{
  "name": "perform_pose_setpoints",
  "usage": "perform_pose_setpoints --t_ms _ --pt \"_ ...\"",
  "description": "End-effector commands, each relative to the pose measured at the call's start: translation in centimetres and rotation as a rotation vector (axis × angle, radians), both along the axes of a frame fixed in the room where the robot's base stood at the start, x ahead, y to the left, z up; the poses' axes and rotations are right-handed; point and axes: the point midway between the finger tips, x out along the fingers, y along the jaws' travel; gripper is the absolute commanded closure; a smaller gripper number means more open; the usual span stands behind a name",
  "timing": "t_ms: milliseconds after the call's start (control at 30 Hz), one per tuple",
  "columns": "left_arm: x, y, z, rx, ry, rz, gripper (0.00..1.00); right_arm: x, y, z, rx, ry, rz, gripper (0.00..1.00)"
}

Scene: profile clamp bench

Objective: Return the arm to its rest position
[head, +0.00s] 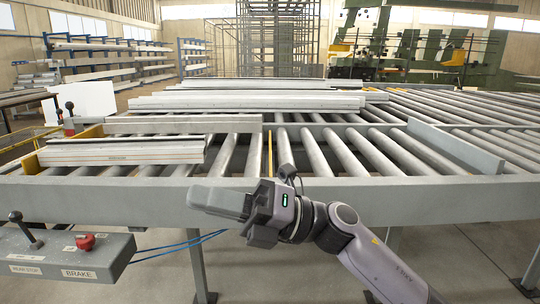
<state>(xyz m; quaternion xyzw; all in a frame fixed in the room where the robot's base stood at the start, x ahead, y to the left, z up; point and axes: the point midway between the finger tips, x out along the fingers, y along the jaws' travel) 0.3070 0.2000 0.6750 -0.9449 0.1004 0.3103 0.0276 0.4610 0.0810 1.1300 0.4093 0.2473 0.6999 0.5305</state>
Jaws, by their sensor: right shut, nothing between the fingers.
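My right arm comes in from the lower right in the head view. My right gripper (214,200) points left, in front of the grey front rail of the roller table (330,192). Its fingers are closed together with nothing between them, and it appears apart from the profiles. My left arm and gripper are out of view. Light grey profiles (120,151) lie on the rollers at the left, with more stacked behind them.
A control box (60,262) with a black lever (25,230) and a red knob (86,241), labelled BRAKE, stands at the lower left. A blue cable runs from it behind my gripper. Storage racks (110,60) and green machines (400,45) stand far back. Floor is open at lower right.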

Motion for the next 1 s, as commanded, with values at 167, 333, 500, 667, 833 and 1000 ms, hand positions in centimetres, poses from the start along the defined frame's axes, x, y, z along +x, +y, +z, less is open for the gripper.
perform_pose_setpoints --t_ms 167,333,500,667,833,1000 --pt "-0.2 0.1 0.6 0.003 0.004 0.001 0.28 2.0 -2.8 -2.5 0.192 0.335 -0.097 1.0" --pt "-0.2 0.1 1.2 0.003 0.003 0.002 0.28 3.8 -6.4 -6.5 0.352 0.653 -0.209 1.0" --pt "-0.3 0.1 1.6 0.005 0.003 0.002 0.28 4.7 -10.5 -12.1 0.495 0.974 -0.333 1.0" --pt "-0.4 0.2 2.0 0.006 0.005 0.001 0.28 4.0 -14.6 -18.5 0.615 1.272 -0.463 1.0" --pt "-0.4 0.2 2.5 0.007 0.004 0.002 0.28 1.2 -18.9 -25.9 0.727 1.582 -0.615 1.0" --pt "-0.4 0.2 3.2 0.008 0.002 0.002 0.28 -4.1 -23.0 -33.1 0.827 1.883 -0.781 1.0"
